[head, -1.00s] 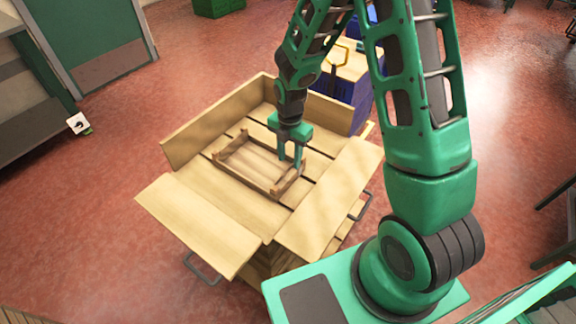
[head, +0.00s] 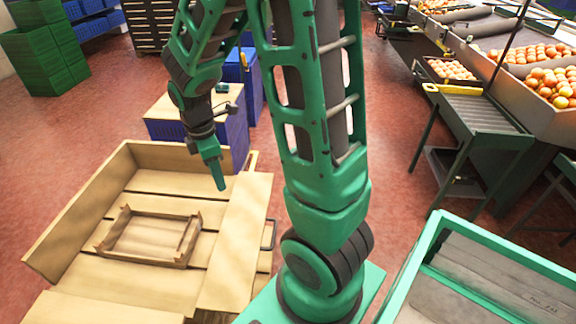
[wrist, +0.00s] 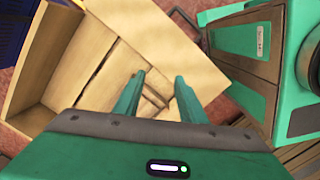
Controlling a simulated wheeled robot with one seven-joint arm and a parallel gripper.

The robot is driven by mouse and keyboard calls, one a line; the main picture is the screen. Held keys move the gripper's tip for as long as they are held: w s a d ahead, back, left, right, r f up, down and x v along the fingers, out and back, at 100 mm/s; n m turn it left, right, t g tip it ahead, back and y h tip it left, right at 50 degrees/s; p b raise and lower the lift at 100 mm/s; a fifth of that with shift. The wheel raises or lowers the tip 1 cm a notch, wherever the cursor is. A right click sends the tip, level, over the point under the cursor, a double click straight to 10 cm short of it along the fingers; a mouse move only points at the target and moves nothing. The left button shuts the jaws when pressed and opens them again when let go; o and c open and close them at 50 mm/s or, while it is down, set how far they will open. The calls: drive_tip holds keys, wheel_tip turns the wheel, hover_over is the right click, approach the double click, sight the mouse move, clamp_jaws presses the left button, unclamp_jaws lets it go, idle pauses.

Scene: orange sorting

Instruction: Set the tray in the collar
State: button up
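The tray (head: 150,237), a shallow brown wooden frame with raised corner posts, lies on the slatted floor inside the wooden collar (head: 75,221) in the head view. It appears flat, with bare slats around it and apart from the walls. My gripper (head: 219,183) is above the collar's back right part, to the right of the tray and clear of it. In the wrist view, the two green fingers of my gripper (wrist: 158,90) are apart with nothing held. Part of the tray (wrist: 153,97) shows beyond and between them.
The collar's right panel (head: 238,240) slopes outward. Blue crates (head: 232,127) with a wooden top stand behind the collar. A grey-topped stand (head: 480,115) and bins of oranges (head: 556,88) are at the right. A green-rimmed container (head: 430,250) is at front right. Red floor lies open between.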

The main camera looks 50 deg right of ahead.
drive_tip(key=s+d+r+m, duration=0.2)
drive_tip(key=s+r+m, duration=0.1)
drive_tip(key=s+m, duration=0.3)
drive_tip(key=s+d+r+m, duration=0.2)
drive_tip(key=s+r+m, duration=0.2)
drive_tip(key=s+m, duration=0.3)
drive_tip(key=s+d+r+m+y, duration=0.1)
drive_tip(key=s+d+r+m, duration=0.1)
drive_tip(key=s+m, duration=0.4)
drive_tip(key=shift+s+r+m, duration=0.4)
drive_tip(key=shift+s+r, duration=0.45)
drive_tip(key=shift+s, duration=0.35)
drive_tip(key=shift+w+f, duration=0.25)
drive_tip(key=shift+w, duration=0.4)
drive_tip(key=shift+c, duration=1)
drive_tip(key=shift+s, duration=0.1)
